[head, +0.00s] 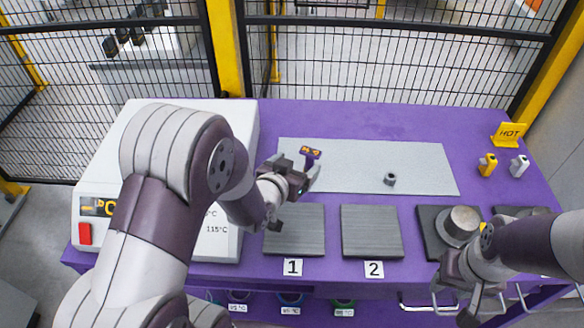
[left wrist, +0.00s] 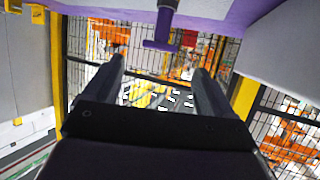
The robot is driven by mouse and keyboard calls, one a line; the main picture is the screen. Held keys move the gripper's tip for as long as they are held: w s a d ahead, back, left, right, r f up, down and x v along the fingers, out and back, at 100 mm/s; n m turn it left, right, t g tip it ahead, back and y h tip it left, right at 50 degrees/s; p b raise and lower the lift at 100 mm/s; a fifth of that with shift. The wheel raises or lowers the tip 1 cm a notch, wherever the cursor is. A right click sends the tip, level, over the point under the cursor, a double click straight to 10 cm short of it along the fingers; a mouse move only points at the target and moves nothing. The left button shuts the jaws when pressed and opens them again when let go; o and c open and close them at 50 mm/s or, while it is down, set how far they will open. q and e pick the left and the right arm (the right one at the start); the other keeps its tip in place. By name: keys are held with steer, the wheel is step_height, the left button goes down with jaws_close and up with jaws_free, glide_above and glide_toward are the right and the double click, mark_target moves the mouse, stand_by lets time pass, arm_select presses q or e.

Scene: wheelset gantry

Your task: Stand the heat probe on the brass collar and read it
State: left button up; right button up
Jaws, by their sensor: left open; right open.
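A purple T-shaped device with a small orange-lit display, which looks like the heat probe (head: 311,152), is at the left end of the grey mat. My left gripper (head: 306,176) is open beside it. In the left wrist view the probe's purple head (left wrist: 158,44) shows near the gap between the open fingers (left wrist: 161,68), with neither finger touching it. I cannot make out a clearly brass collar. A small dark ring (head: 389,179) lies on the mat, and a grey metal cylinder (head: 462,221) sits on a dark pad at right. My right gripper (head: 468,306) is open near the front edge.
Grey plates marked 1 (head: 294,230) and 2 (head: 371,232) lie on the purple table (head: 345,111). A white machine (head: 150,115) stands at left. A yellow HOT sign (head: 509,134) and yellow and white markers stand at right. The grey mat (head: 420,160) is mostly clear.

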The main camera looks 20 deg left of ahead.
arm_select(q)
steer(key=s+a+n+g+y, duration=0.1)
steer(key=s+g+y, duration=0.1)
steer(key=s+g, duration=1.3)
step_height(320, 180, up, 6)
steer(key=s+t+p, duration=0.2)
steer(key=t+p, duration=0.1)
steer(key=p, duration=0.3)
steer(key=shift+s+f, duration=0.2)
steer(key=shift+s, duration=0.05)
steer(key=shift+a, duration=0.1)
